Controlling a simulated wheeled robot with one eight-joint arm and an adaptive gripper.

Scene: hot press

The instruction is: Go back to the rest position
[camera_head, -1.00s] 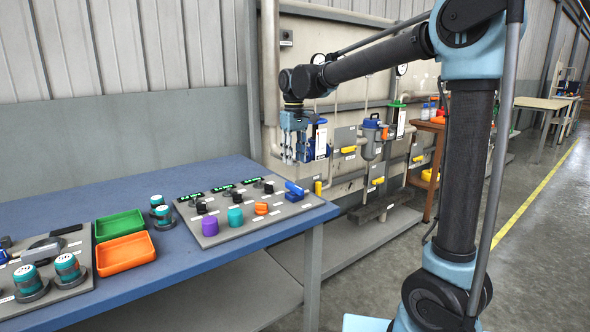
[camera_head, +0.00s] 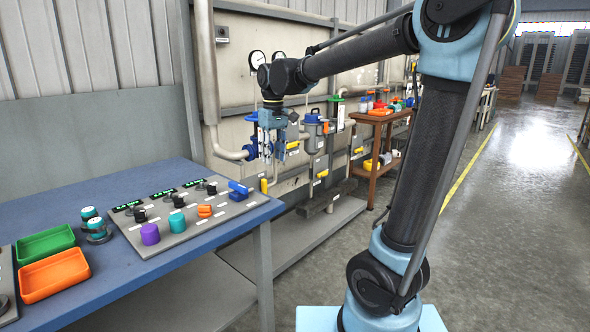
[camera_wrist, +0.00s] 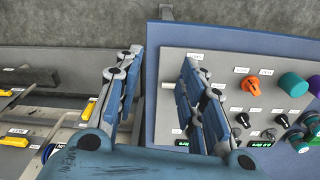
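My gripper (camera_head: 274,157) hangs from the raised arm just past the right end of the blue table (camera_head: 232,233), in front of the pipes on the wall. In the wrist view its two blue fingers (camera_wrist: 160,68) stand apart with an empty gap between them. The control panel (camera_head: 165,248) on the table bears knobs, green displays and a blue-handled switch (camera_head: 239,187). In the wrist view the right finger covers part of this panel (camera_wrist: 225,75). The gripper appears to touch nothing.
A green tray (camera_head: 44,244) and an orange tray (camera_head: 54,275) lie on the table at left. Wall pipes and blue valves (camera_head: 312,130) stand behind the gripper. A brown side table (camera_head: 378,118) is farther back. The floor at right (camera_head: 500,220) is clear.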

